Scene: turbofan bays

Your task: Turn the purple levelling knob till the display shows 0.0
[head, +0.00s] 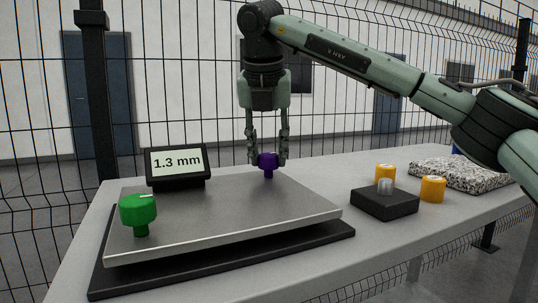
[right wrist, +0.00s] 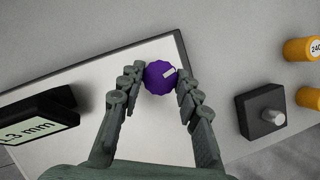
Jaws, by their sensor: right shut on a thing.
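The purple levelling knob (head: 268,161) stands at the back of the metal plate (head: 225,214). My right gripper (head: 268,160) points down over it and is shut on it, with a finger on either side. In the right wrist view the knob (right wrist: 160,77) sits between the fingertips, and its pale mark points to the upper right. The display (head: 178,163) behind the plate reads 1.3 mm; it is partly cut off in the right wrist view (right wrist: 35,128). My left gripper is not in view.
A green knob (head: 138,210) stands at the plate's front left corner. A black block with a metal stud (head: 385,202), two orange cylinders (head: 432,189) and a speckled slab (head: 460,174) lie to the right on the table (head: 385,245). A wire fence runs behind.

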